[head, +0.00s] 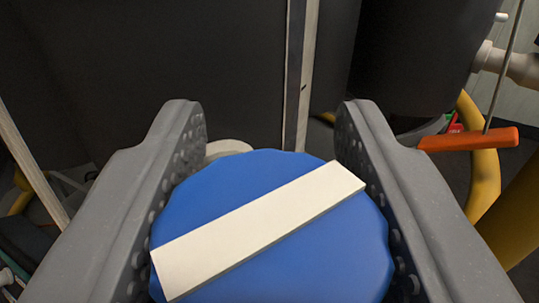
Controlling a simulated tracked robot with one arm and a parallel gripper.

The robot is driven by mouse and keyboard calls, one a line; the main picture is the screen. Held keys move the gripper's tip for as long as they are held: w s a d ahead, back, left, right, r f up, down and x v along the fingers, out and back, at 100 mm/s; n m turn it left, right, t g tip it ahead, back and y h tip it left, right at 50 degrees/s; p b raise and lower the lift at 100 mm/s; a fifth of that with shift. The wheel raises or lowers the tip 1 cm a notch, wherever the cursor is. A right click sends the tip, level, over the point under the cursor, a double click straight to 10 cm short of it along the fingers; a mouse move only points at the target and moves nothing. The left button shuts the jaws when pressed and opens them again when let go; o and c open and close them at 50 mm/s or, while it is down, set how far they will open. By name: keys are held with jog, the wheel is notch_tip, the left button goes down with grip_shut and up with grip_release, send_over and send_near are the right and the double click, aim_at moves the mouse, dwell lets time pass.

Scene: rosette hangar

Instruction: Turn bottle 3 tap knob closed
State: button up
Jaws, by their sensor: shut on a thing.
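A large round blue tap knob (315,247) with a scalloped edge fills the lower middle of the head view. A raised white bar (258,228) crosses its face, tilted from lower left to upper right. My gripper (268,125) has its two grey, studded fingers on either side of the knob, shut on it. The fingertips reach past the knob's far edge. The knob's near edge is cut off by the frame. No number shows on the knob or behind it, so I cannot tell which bottle it belongs to.
Large dark tanks (150,70) stand behind the knob, with a pale upright post (299,75) between them. At right are an orange handle (468,139) on a thin rod, a yellow curved pipe (484,170) and a white pipe fitting (505,63). A pale slanted bar (33,165) is at left.

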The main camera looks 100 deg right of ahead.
jog(key=shift+s+d+f+m+g, duration=0.15)
jog(key=shift+m+g, duration=0.45)
jog(key=shift+g, duration=0.3)
jog(key=shift+s+m+g+y, duration=0.15)
jog(key=shift+m+g+y, duration=0.6)
jog(key=shift+g, duration=0.45)
jog(key=o, duration=1)
jog(key=shift+r, duration=0.2)
jog(key=shift+r, duration=0.1)
